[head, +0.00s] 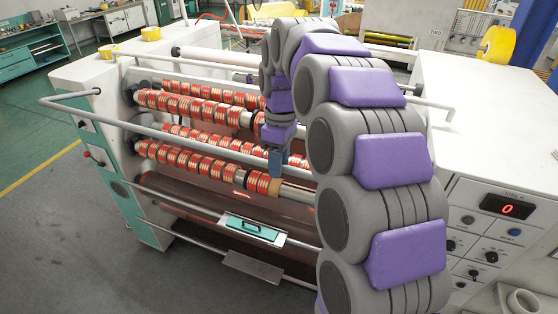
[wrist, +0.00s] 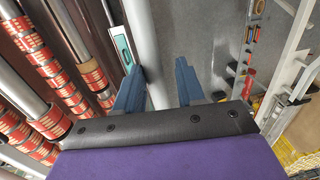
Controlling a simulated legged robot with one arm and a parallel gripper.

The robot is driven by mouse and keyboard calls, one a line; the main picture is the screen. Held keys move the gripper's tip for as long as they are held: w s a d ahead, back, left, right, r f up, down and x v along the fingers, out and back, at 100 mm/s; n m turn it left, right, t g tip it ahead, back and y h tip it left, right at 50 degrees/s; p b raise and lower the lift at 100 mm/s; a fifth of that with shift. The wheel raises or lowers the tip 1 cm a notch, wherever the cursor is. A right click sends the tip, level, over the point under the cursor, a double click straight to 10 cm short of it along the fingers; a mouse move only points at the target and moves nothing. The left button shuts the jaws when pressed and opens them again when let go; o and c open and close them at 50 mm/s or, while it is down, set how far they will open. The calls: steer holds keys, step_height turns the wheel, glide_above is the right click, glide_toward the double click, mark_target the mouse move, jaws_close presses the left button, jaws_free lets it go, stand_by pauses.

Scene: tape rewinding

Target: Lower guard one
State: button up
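A long grey guard bar (head: 165,133) runs across the front of the machine in the head view, raised in front of the rollers. Its bent end arm joins the left side cabinet. The bar also shows in the wrist view (wrist: 142,35), running down between my blue fingers, closer to the left one. My gripper (head: 275,163) is at the right part of this bar. In the wrist view my gripper (wrist: 158,82) is open, with a clear gap between its fingers. Whether the bar lies at fingertip depth or beyond is unclear.
Rollers with red tape rolls (head: 190,105) lie behind the bar. A teal-handled tray (head: 252,228) sits low at the front. A control panel (head: 495,235) with a red display stands right. Floor (head: 75,205) is clear at left.

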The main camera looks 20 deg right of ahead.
steer(key=shift+d, duration=0.1)
steer(key=shift+c, duration=0.6)
steer(key=shift+s+d, duration=0.1)
steer(key=shift+d, duration=0.85)
steer(key=c, duration=0.3)
steer(key=shift+s+d+r, duration=0.1)
steer(key=shift+s+d, duration=0.15)
steer(key=shift+d, duration=0.05)
jaws_close()
steer(key=shift+a, duration=0.15)
